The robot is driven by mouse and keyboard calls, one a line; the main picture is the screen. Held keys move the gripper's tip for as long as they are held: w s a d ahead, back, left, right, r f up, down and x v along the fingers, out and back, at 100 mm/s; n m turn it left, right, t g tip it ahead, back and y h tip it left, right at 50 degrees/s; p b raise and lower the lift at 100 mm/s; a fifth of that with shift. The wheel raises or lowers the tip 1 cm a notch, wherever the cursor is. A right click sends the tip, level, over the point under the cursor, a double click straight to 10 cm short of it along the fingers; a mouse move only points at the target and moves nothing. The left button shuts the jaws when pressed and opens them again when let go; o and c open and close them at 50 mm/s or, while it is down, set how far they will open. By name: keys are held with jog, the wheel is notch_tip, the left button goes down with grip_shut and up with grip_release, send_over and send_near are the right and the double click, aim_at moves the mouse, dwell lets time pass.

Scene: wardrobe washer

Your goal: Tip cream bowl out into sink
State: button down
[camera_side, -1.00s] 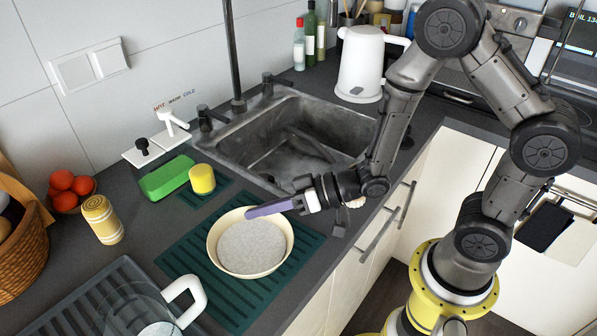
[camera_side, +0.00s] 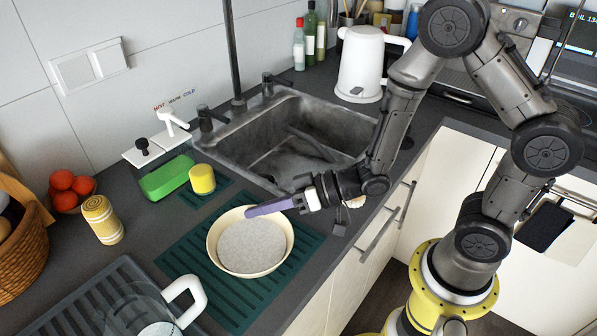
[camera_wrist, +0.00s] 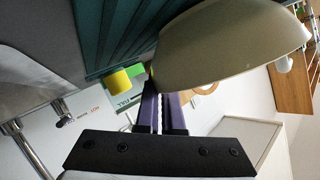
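The cream bowl (camera_side: 219,254), holding a pale grey grainy-looking fill, sits upright on a dark green ribbed mat (camera_side: 182,262). My gripper (camera_side: 250,211) reaches in from the right, with a purple finger lying across the bowl's upper-right rim. In the wrist view, the bowl's outer wall (camera_wrist: 225,45) is close and hides the fingertips. The two purple fingers (camera_wrist: 160,98) are near each other with a narrow gap; whether they pinch the rim is not clear. The grey sink (camera_side: 262,140) lies behind the bowl and appears free of dishes.
A yellow cup (camera_side: 202,180) and a green block (camera_side: 167,178) stand between bowl and wall. A white-handled clear jug (camera_side: 185,300) is at the front. A tap (camera_side: 235,60) rises behind the sink; a white kettle (camera_side: 361,60) stands to its right.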

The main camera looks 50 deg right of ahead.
jog(key=shift+r, duration=2.35)
